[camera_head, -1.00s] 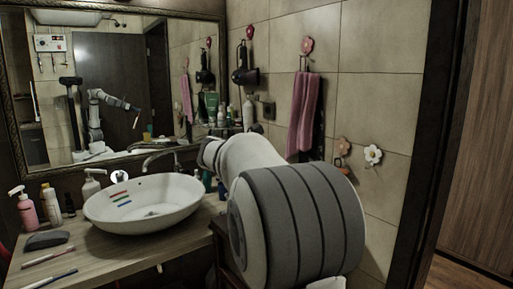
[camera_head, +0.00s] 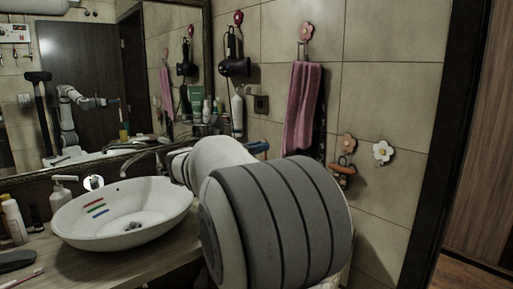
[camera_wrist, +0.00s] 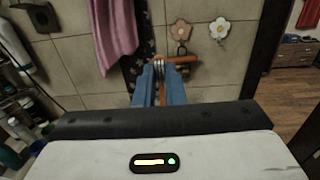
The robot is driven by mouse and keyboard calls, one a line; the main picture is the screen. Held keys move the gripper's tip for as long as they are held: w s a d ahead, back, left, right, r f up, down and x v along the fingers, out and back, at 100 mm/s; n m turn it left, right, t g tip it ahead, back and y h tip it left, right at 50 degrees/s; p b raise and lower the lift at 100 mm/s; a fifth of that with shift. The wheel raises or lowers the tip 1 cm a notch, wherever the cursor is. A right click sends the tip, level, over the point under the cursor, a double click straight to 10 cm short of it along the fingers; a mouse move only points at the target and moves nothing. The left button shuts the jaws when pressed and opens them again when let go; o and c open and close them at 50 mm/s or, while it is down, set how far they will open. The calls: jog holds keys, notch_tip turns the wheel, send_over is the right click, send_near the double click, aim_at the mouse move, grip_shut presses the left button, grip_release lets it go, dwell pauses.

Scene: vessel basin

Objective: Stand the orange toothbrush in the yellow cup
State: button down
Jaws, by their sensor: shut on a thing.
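My gripper (camera_wrist: 161,85) shows two blue fingers in the wrist view, with a thin orange strip, the orange toothbrush (camera_wrist: 162,94), between them. Most of the toothbrush is hidden by the fingers, so its tilt is unclear. In the head view my gripper (camera_head: 258,147) is mostly hidden behind my arm, beyond the right side of the basin, in front of the tiled wall. The yellow cup cannot be made out directly; a small yellow shape shows in the mirror, and I cannot tell if it is the cup.
A white basin (camera_head: 125,212) stands on the wooden counter (camera_head: 95,264), with bottles (camera_head: 14,218) at its left. Pink towels (camera_head: 302,112) hang on the wall, beside flower hooks (camera_head: 383,152). Bottles and jars (camera_wrist: 18,128) crowd the wrist view's left edge. Floor (camera_wrist: 290,100) shows at right.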

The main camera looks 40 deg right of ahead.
notch_tip(320, 180, down, 12)
jog(key=b, duration=0.8)
jog(key=shift+s+d, duration=0.15)
jog(key=shift+d, duration=0.05)
dwell(0.3)
jog(key=c, duration=1.4)
grip_release()
jog(key=shift+c, duration=0.2)
jog(key=a, duration=0.8)
jog(key=shift+s, duration=0.35)
jog(key=shift+d, duration=0.1)
